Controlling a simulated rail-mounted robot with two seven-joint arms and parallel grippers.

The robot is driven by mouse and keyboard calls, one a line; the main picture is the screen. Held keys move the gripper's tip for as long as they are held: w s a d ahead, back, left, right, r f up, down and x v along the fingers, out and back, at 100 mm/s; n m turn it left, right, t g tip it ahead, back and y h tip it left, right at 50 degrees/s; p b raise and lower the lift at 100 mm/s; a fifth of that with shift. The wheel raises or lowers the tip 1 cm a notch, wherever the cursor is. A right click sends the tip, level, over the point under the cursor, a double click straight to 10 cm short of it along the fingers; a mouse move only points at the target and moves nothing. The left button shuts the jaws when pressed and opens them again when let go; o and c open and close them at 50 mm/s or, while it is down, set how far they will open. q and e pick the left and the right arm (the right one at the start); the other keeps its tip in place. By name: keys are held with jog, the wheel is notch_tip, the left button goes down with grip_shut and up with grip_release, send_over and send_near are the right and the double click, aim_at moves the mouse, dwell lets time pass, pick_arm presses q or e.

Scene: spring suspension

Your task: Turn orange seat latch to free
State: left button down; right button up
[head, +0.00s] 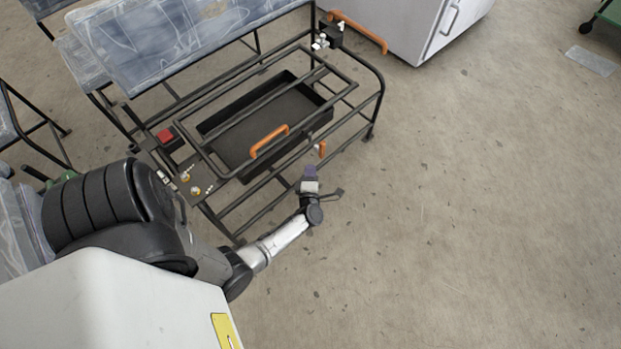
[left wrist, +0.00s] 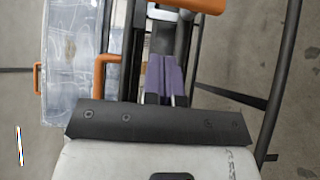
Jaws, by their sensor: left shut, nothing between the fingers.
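The spring seat frame (head: 376,95) is a black tubular bench. A small upright orange piece (head: 322,149), which looks like the seat latch, sits on its near rail. My left gripper (head: 310,172), with purple fingertips, is just below and left of this piece, and I cannot tell if they touch. In the left wrist view the purple fingers (left wrist: 165,78) are together and empty. An orange bar (left wrist: 198,4) crosses the top of that view just beyond them. Which orange part it is, I cannot tell. My right gripper is out of view.
An orange handle (head: 268,140) stands over the black tray (head: 215,125). A long orange lever (head: 358,32) is at the back corner. A red block (head: 165,136) sits on the left end. A white cabinet (head: 400,25) stands behind.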

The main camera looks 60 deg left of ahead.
aim_at(319, 156)
pick_arm(q)
jog(key=shift+w+a+b, duration=0.5)
jog(key=shift+w+a, duration=0.2)
jog(key=shift+w, duration=0.2)
jog(key=shift+w+a+b, duration=0.55)
jog(key=shift+w+a, duration=0.1)
jog(key=shift+w, duration=0.3)
jog(key=shift+w+a+b, duration=0.5)
jog(key=shift+w+a, duration=0.2)
jog(key=shift+w, duration=0.2)
